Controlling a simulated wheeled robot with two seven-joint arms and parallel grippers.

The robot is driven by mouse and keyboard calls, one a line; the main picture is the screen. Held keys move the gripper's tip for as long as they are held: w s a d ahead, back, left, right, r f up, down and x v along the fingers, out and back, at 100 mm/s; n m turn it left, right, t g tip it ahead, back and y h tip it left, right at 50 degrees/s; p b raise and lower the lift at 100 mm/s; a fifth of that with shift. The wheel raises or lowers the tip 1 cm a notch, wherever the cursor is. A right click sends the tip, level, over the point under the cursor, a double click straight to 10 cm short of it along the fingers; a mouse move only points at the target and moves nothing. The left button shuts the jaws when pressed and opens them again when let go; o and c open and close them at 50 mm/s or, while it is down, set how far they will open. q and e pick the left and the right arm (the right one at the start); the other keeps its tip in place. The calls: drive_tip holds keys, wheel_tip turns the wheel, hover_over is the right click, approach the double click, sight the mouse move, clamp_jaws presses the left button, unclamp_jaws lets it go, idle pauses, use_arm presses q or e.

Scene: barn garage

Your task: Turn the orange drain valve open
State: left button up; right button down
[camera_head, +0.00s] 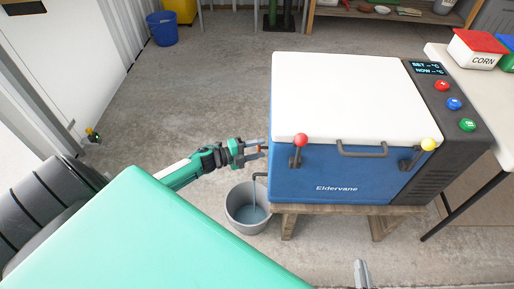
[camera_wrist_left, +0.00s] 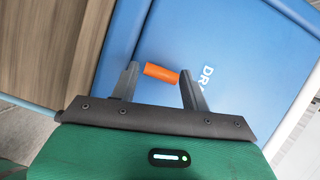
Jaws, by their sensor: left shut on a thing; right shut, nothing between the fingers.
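The orange drain valve handle (camera_wrist_left: 161,73) sits on the blue side wall of the cooler, beside white lettering that reads "DRA". It also shows as a small orange bit in the head view (camera_head: 262,150). My left gripper (camera_wrist_left: 160,76) has one finger at each end of the handle and is shut on it. In the head view the left gripper (camera_head: 263,149) reaches the left side of the blue Eldervane cooler (camera_head: 335,172). My right gripper (camera_head: 362,273) shows only as a small grey part at the bottom edge; it is shut and empty.
A grey bucket (camera_head: 236,216) stands on the floor below the left gripper, with a pipe (camera_head: 254,188) reaching into it and bluish water inside. The cooler rests on a wooden stand (camera_head: 288,226). A table with a CORN box (camera_head: 476,52) is at right.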

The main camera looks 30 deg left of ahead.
use_arm(q)
drive_tip(key=shift+w+a+r, duration=0.1)
drive_tip(key=shift+w+r, duration=0.05)
drive_tip(key=shift+r, duration=0.05)
drive_tip(key=o, duration=0.9)
drive_tip(key=shift+f, duration=0.1)
drive_tip(key=p+v, duration=0.1)
drive_tip(key=v, duration=1.3)
drive_tip(key=shift+p, duration=0.3)
use_arm(e)
drive_tip(key=d+g, duration=0.1)
drive_tip(key=d+g+h, duration=0.1)
drive_tip(key=shift+s+d+f, duration=0.1)
drive_tip(key=shift+d+f, duration=0.2)
use_arm(q)
drive_tip(key=shift+w, duration=0.1)
